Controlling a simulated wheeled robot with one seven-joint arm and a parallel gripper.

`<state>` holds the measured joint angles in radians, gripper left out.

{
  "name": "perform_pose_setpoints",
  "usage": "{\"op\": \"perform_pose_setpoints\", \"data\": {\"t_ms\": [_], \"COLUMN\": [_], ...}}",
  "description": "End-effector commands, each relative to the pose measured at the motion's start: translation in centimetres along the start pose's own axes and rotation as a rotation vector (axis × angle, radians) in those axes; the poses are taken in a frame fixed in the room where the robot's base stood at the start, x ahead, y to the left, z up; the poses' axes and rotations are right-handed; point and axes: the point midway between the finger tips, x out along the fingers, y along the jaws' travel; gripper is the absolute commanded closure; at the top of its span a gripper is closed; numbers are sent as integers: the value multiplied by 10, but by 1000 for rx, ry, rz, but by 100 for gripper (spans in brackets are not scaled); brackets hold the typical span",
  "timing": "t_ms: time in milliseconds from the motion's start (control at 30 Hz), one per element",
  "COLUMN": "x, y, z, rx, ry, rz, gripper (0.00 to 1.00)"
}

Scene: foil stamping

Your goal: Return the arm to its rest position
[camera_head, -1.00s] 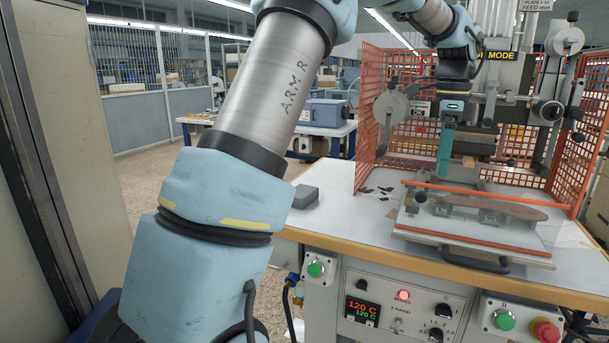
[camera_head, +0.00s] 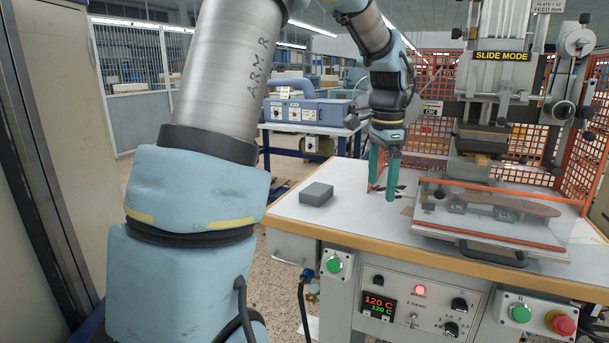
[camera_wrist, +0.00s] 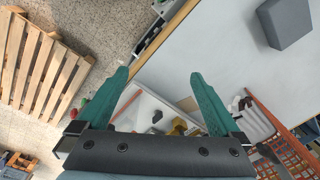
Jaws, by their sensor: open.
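My gripper (camera_head: 382,176) hangs above the white worktable (camera_head: 320,221), left of the foil stamping machine, with its green fingers pointing down. The fingers are apart with nothing between them, and they also show in the wrist view (camera_wrist: 160,80). My arm rises on the left of the head view and bends over at the top. The stamping machine (camera_head: 501,57) carries a "SLIDE MODE" sign. Its slide plate (camera_head: 490,233) holds a brown flat piece (camera_head: 525,205), apart from my gripper.
A grey block (camera_head: 316,194) lies on the table left of my gripper; it also shows in the wrist view (camera_wrist: 284,22). Orange mesh guards (camera_head: 579,160) flank the machine. A wooden pallet (camera_wrist: 40,62) lies on the floor. The front-left tabletop is clear.

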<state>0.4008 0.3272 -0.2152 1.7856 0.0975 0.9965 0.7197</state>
Motion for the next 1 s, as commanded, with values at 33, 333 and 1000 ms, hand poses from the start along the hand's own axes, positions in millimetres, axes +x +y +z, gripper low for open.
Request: {"op": "perform_pose_setpoints", "data": {"t_ms": [33,333,1000], "x": [8,66,91], "y": [-1,34,78], "z": [25,192,258], "rx": [-95,-885,-1276], "ry": [-1,44,80], "rz": [-4,-48,-66], "gripper": [0,0,0]}}
